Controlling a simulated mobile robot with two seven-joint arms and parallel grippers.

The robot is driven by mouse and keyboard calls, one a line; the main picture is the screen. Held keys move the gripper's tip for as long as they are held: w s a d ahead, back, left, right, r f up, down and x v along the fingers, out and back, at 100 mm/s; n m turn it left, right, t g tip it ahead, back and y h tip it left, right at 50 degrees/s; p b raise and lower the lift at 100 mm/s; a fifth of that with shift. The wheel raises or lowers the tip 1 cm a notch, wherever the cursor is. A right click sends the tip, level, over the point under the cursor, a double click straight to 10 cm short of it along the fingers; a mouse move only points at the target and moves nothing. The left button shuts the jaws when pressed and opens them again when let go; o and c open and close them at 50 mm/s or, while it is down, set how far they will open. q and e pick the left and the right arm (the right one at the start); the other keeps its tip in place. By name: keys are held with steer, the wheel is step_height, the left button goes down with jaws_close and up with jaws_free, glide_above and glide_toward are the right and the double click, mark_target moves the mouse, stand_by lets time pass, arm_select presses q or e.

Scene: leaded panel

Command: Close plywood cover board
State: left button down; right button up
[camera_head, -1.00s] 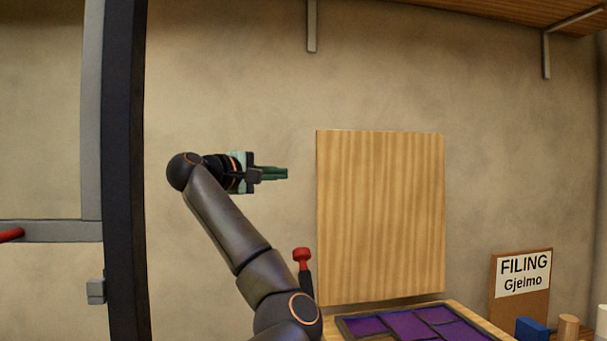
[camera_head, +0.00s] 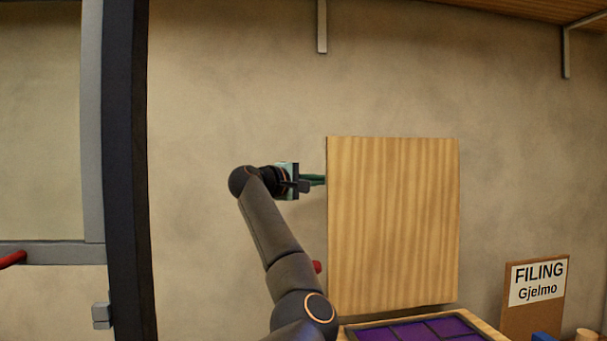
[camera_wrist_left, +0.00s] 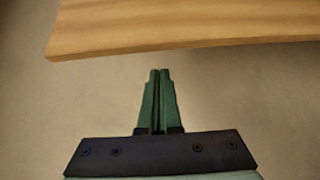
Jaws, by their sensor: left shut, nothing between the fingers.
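The plywood cover board (camera_head: 393,225) stands upright, raised open behind the leaded panel (camera_head: 425,330) with its purple panes. In the left wrist view the board's edge (camera_wrist_left: 180,28) crosses the top, just beyond the fingertips. My left gripper (camera_head: 318,180) is shut and empty at the board's upper left edge. Its tips reach behind that edge in the head view, where they are partly hidden. The left wrist view shows the green fingers of the gripper (camera_wrist_left: 158,80) pressed together, with a small gap before the board. My right gripper is not in view.
A sign reading FILING Gjelmo (camera_head: 537,290) stands at the right, near a blue block (camera_head: 543,337) and a wooden cylinder (camera_head: 585,335). A red-topped item (camera_head: 317,267) shows behind my left arm. A dark post (camera_head: 130,170) stands at the left. Wall space above the board is clear.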

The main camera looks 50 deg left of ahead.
arm_select(q)
steer(key=shift+s+d, duration=0.5)
steer(key=shift+d, duration=0.35)
steer(key=shift+s+d, duration=0.5)
steer(key=shift+d, duration=0.35)
